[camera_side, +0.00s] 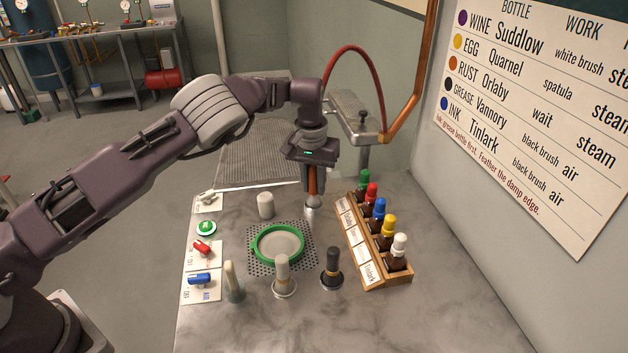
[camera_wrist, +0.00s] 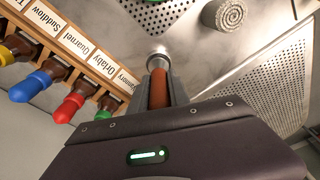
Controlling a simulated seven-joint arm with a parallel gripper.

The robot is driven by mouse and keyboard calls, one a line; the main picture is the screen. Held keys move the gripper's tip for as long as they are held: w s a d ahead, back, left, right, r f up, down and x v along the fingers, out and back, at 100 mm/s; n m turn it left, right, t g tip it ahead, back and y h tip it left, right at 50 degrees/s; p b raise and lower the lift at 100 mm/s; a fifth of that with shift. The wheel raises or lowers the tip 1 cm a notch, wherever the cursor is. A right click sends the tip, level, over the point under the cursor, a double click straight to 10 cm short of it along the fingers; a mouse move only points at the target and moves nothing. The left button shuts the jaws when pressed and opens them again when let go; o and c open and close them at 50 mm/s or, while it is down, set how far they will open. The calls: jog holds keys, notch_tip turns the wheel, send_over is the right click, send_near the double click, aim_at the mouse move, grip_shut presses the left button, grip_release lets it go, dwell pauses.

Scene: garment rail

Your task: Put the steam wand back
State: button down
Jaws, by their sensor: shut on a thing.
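My gripper (camera_side: 312,190) is shut on the steam wand (camera_side: 311,208). The wand has a brown grip and a metal nozzle, and it points down just behind the green hoop. I cannot tell whether the nozzle touches the table. In the wrist view the brown grip (camera_wrist: 158,90) sits between the fingers of my gripper (camera_wrist: 160,92), with the bright nozzle beyond it. A red hose (camera_side: 357,52) arches behind my wrist. A grey metal bracket (camera_side: 357,118) on a post stands at the back right, by a copper pipe; no wand hangs on it.
A green hoop (camera_side: 257,250) lies on a perforated plate (camera_side: 252,262). A rolled pale cloth (camera_side: 265,205) stands left of the wand. A wooden rack (camera_side: 377,272) of several bottles stands to the right. Brushes (camera_side: 331,270) stand in front. Switches (camera_side: 200,279) line the left edge.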

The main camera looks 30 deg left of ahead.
jog(key=shift+f, duration=0.25)
dwell(0.3)
jog(key=c, duration=0.8)
grip_release()
jog(key=shift+c, duration=0.2)
jog(key=shift+r, duration=3.75)
